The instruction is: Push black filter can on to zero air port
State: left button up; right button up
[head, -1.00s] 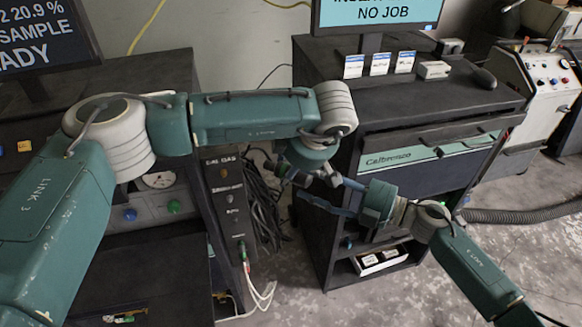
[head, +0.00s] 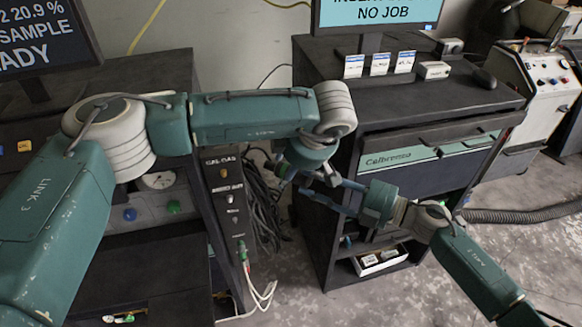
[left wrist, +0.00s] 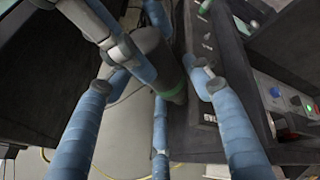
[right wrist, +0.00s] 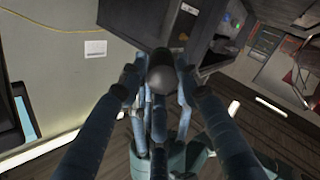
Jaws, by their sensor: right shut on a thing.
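The black filter can (left wrist: 150,42) is dark and round, with a green band near its lower end in the left wrist view. My right gripper (right wrist: 160,82) is shut on it, a finger on each side, and the can's rounded end (right wrist: 161,72) faces the right wrist camera. My left gripper (left wrist: 154,76) is open; its fingers stand apart on either side of the can without visible contact. The port panel (head: 226,190), marked CAL GAS, is left of both grippers in the head view. Its lower labels are too small to read, so I cannot tell which port is zero air.
A dark cabinet (head: 320,110) stands just behind and right of the grippers. Loose cables (head: 263,205) hang between panel and cabinet. A green fitting with a hose (head: 243,252) is at the panel's foot.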

pick_arm(q)
jog(key=shift+o, duration=0.2)
jog(key=shift+d, duration=0.15)
jog(key=shift+v, duration=4)
